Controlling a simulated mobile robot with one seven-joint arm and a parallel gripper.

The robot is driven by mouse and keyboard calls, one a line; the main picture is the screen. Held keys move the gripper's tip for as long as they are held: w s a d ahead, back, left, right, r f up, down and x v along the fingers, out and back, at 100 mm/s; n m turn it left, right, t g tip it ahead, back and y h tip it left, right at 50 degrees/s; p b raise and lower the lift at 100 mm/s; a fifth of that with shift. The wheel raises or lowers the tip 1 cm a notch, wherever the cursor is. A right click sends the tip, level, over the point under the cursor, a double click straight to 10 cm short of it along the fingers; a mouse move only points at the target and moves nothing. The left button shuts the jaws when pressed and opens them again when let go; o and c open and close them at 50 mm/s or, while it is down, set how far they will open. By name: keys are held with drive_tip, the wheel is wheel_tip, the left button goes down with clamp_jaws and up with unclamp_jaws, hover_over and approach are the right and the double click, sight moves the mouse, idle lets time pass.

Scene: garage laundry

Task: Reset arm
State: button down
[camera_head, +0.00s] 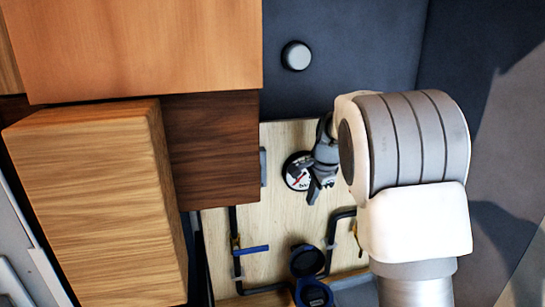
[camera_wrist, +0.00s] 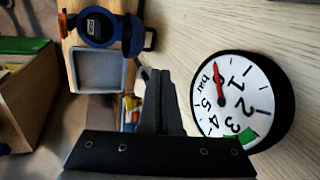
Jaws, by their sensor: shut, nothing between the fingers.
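My gripper (camera_head: 314,194) hangs in front of a light wooden board, with its fingers pointing down in the head view. In the wrist view its dark fingers (camera_wrist: 158,75) are together, with nothing between them. A round pressure gauge (camera_head: 294,172) with a white face, black rim and red needle is on the board, partly hidden behind my gripper in the head view. In the wrist view the gauge (camera_wrist: 240,100) is just right of the fingers, and I cannot tell whether they touch. My arm fills the right of the head view.
Wooden blocks or cabinets (camera_head: 95,205) crowd the left. Blue-and-black round devices (camera_head: 306,262) and dark bent bars sit low on the light board (camera_head: 275,225). A grey open box (camera_wrist: 100,70) shows in the wrist view. A grey knob (camera_head: 296,55) is on the dark surface above.

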drive_tip(key=s+r+n, duration=0.4)
drive_tip(key=s, duration=0.6)
drive_tip(key=s+r+n, duration=0.4)
drive_tip(key=s+r, duration=0.1)
drive_tip(key=s, duration=0.5)
drive_tip(key=s+f+n, duration=0.2)
drive_tip(key=s+n, duration=0.1)
drive_tip(key=s, duration=0.5)
drive_tip(key=s+f+n+t+h+b, duration=0.1)
drive_tip(key=s+f+n, duration=0.1)
drive_tip(key=s, duration=0.6)
drive_tip(key=shift+a+n+t, duration=0.3)
drive_tip(key=shift+n, duration=0.4)
drive_tip(key=shift+f, duration=0.1)
